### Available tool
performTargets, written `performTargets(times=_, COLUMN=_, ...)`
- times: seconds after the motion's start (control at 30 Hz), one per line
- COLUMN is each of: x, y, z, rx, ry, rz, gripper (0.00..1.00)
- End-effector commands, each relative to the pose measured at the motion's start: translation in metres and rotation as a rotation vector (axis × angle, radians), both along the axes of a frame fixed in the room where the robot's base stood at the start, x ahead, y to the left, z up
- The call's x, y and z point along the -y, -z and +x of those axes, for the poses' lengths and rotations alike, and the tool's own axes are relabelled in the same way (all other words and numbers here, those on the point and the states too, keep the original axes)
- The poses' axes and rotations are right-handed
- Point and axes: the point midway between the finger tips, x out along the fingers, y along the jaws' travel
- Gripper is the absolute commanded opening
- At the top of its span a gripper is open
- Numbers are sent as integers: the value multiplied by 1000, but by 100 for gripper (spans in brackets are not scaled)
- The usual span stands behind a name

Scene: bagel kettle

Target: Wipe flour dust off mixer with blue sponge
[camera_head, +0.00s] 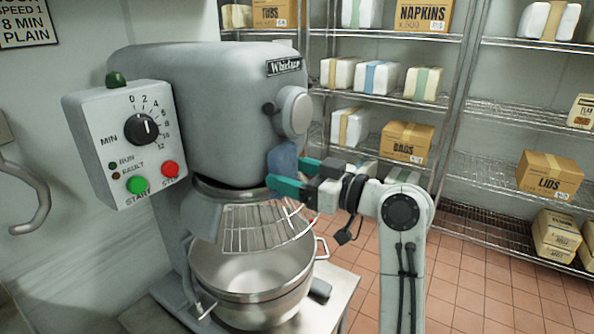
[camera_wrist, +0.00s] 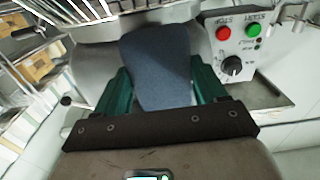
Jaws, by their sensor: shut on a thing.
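The grey mixer (camera_head: 205,95) stands on a steel table at the left in the head view, and its housing also shows in the wrist view (camera_wrist: 97,68). The blue sponge (camera_wrist: 156,65) is between the green fingers of my gripper (camera_wrist: 160,92), which is shut on it. In the head view my gripper (camera_head: 290,176) reaches in from the right, and the sponge (camera_head: 283,158) is at the right front of the mixer head, below the round hub. I cannot tell whether it touches the housing. I cannot make out flour dust on the visible surfaces.
The control box (camera_head: 122,145) juts from the mixer's left side. The wire guard (camera_head: 260,225) and steel bowl (camera_head: 253,270) are below my gripper. Wire shelves (camera_head: 525,115) with boxes stand behind. The tiled floor (camera_head: 470,285) at the right is clear.

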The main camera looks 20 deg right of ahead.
Motion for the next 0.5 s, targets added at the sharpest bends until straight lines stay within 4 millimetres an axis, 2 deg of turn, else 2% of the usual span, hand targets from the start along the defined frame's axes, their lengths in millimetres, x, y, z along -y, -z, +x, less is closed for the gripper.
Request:
performTargets(times=0.2, x=-6, y=0, z=-4, rx=0, ry=-1, rz=0, gripper=22)
performTargets(times=0.5, x=5, y=0, z=5, rx=-1, ry=0, rz=1, gripper=22)
